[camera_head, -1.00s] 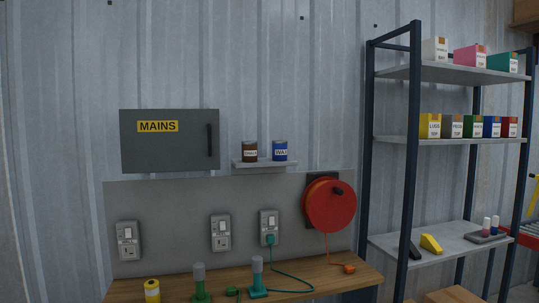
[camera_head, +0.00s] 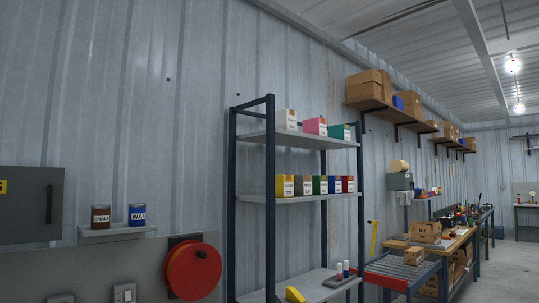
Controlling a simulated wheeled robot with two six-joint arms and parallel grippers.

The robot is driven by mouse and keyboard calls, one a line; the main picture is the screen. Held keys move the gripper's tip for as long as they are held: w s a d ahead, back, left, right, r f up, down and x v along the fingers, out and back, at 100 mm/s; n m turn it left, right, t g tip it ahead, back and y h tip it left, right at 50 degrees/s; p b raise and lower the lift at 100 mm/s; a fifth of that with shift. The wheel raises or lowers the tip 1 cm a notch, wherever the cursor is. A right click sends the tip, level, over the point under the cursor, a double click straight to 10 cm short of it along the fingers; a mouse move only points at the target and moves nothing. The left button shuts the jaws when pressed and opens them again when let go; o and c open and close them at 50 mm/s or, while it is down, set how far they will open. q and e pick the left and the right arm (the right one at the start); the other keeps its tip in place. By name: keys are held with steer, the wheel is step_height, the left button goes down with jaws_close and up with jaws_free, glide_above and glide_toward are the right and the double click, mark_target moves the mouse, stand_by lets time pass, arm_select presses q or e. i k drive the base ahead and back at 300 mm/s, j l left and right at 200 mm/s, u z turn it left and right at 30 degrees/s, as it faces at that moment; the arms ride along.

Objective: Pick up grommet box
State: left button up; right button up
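Small labelled boxes stand on a dark-framed shelf unit. On its top shelf (camera_head: 262,138) are a white box (camera_head: 286,119), a pink box (camera_head: 314,126) and a teal box (camera_head: 340,131). On its middle shelf (camera_head: 262,199) are a yellow box (camera_head: 285,186), a brown box (camera_head: 305,185), a green box (camera_head: 320,185), a blue box (camera_head: 334,184) and a red box (camera_head: 348,184). The labels are too small to read surely, so I cannot tell which is the grommet box. Neither of my grippers is in view.
A low shelf (camera_head: 258,296) holds a yellow wedge (camera_head: 294,294). A red reel (camera_head: 192,270) and a wall ledge (camera_head: 116,232) with two cans are at the left. A roller conveyor (camera_head: 402,268) and a workbench with cartons (camera_head: 427,231) stand to the right.

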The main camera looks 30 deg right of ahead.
mark_target(335, 182)
steer(key=i+l+z, duration=1.2)
steer(key=i+z, duration=0.45)
steer(key=i+l, duration=0.05)
steer(key=i, duration=0.05)
